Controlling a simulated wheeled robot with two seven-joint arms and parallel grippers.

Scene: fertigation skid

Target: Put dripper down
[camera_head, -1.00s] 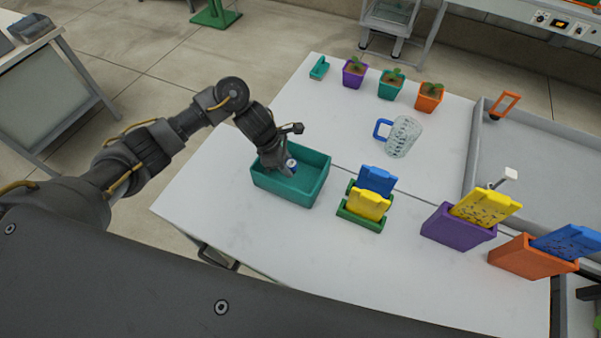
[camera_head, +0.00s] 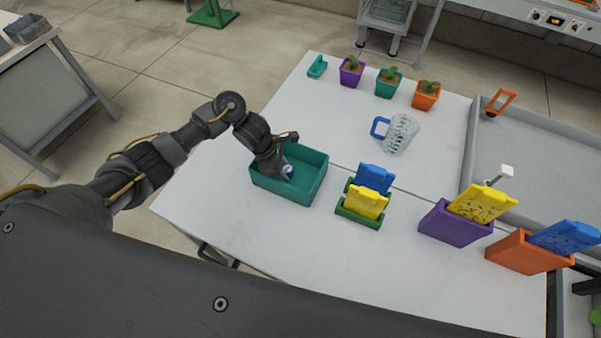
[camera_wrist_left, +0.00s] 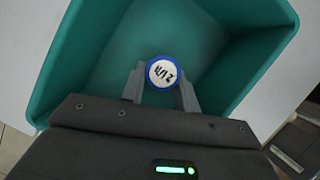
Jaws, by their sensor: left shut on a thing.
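The dripper (camera_wrist_left: 161,72) is a small round piece with a white marked face and a blue rim. In the left wrist view it sits between the two fingers of my left gripper (camera_wrist_left: 160,88), which is shut on it. In the head view the dripper (camera_head: 287,170) shows at the fingertips, low inside the teal bin (camera_head: 314,178). The bin's walls surround it in the left wrist view (camera_wrist_left: 75,60). I cannot tell whether the dripper touches the bin's floor. My right gripper is in neither view.
A green rack (camera_head: 352,216) with blue and yellow plates stands right of the bin. Purple (camera_head: 447,228) and orange (camera_head: 520,256) holders are farther right. A clear jug (camera_head: 402,134) and several potted seedlings stand behind. White table (camera_head: 300,250) in front of the bin is clear.

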